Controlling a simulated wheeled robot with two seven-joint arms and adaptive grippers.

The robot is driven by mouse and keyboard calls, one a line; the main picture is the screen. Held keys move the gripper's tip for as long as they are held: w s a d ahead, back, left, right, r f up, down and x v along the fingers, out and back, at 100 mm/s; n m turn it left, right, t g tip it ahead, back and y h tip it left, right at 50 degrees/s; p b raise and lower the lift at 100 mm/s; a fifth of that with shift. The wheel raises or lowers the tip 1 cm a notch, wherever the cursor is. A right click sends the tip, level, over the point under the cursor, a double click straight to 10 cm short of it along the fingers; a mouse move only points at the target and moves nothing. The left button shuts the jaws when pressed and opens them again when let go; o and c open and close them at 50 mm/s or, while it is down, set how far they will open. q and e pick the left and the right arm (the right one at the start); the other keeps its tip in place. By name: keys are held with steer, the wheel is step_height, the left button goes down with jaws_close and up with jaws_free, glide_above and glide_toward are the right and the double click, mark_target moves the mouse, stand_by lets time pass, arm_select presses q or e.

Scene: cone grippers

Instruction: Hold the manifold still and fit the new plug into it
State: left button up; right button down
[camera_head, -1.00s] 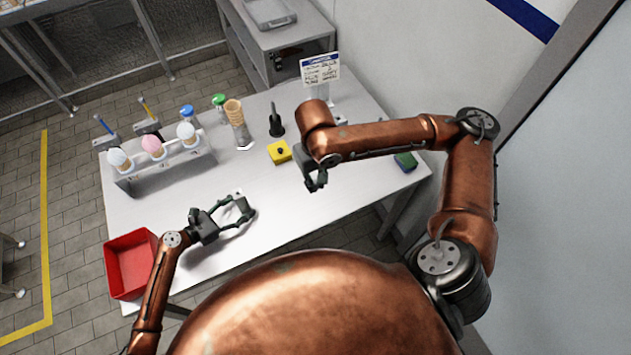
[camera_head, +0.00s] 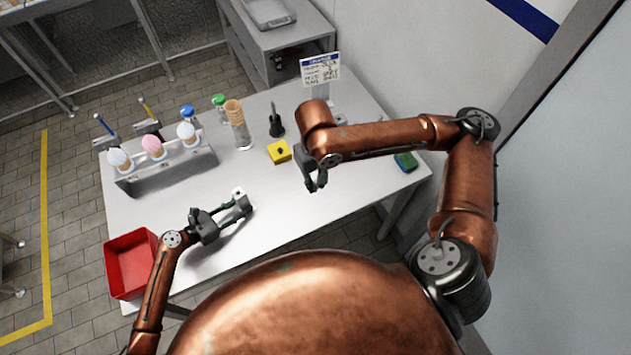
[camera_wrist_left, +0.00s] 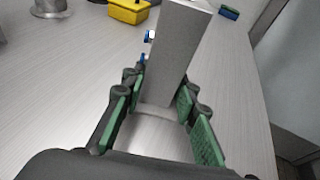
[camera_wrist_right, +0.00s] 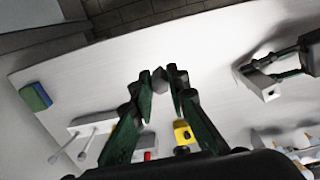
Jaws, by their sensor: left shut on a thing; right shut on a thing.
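The manifold is a pale grey block (camera_head: 239,195) near the front of the white table, and it fills the middle of the left wrist view (camera_wrist_left: 178,50). Small blue and white fittings show on its left side there. My left gripper (camera_head: 245,205) is shut on the manifold, with green pads on either side. My right gripper (camera_head: 317,187) is above the table, right of the manifold and apart from it. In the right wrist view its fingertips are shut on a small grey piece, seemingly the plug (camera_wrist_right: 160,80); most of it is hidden.
A rack (camera_head: 170,172) of coloured cones is at the left, a red bin (camera_head: 131,264) at the front left. A green-blue sponge (camera_head: 405,161) lies at the right. The table's middle is clear.

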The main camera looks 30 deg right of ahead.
arm_select(q)
jaws_close()
steer(key=shift+s+f+n+t, duration=0.1)
steer(key=shift+s+n+t, duration=0.05)
steer(key=shift+n+t, duration=0.3)
steer(key=shift+n+t+y, duration=0.35)
steer(key=shift+t+y, duration=0.05)
steer(key=shift+t, duration=0.15)
steer(key=shift+w, duration=0.2)
steer(key=shift+a+m+g+h, duration=0.1)
steer(key=shift+m+g+h, duration=0.2)
steer(key=shift+m+g, duration=0.7)
steer(key=shift+s+m+g+h, duration=0.15)
steer(key=shift+m+g+h, duration=0.15)
steer(key=shift+m+g, duration=0.5)
steer(key=shift+n, duration=0.3)
